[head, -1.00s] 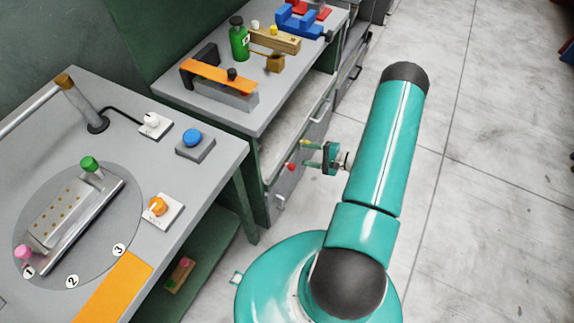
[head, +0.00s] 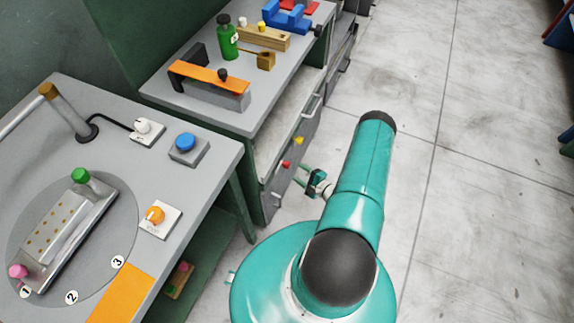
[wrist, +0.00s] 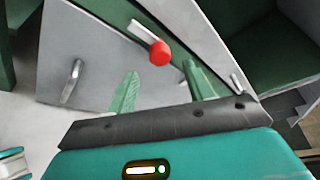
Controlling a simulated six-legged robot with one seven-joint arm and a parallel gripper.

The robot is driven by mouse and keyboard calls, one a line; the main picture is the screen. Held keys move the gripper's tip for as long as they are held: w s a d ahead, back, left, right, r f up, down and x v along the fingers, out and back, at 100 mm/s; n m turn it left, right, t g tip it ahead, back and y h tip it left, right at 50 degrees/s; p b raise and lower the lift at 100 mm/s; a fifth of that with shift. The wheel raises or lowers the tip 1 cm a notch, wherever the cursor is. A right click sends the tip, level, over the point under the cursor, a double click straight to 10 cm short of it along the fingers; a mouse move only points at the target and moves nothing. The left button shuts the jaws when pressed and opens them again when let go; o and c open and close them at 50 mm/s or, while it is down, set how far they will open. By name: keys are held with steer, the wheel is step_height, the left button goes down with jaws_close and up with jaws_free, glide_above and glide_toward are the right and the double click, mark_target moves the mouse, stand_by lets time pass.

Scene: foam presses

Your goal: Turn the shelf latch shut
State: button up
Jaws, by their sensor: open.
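A small lever with a red ball knob (wrist: 160,52), apparently the shelf latch, is on the grey front of the bench cabinet. Its pale bar slants from upper left down to the knob in the wrist view. The red knob also shows in the head view (head: 287,163), below a yellow knob (head: 299,140). My gripper (wrist: 161,69) is open and empty, its two green fingers pointing at the cabinet front. The knob appears between and just beyond the fingertips; contact cannot be told. In the head view my gripper (head: 304,179) is low beside the drawers.
A silver handle (wrist: 72,82) is on the grey front at left in the wrist view. The rear bench carries an orange-armed press (head: 208,75), a green bottle (head: 227,38) and a blue vise (head: 290,20). The near bench has a blue button (head: 186,143). Floor at right is clear.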

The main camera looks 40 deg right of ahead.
mark_target(289, 166)
steer(key=x, duration=0.7)
steer(key=shift+w+a+f, duration=0.1)
steer(key=shift+w, duration=0.2)
steer(key=c, duration=1)
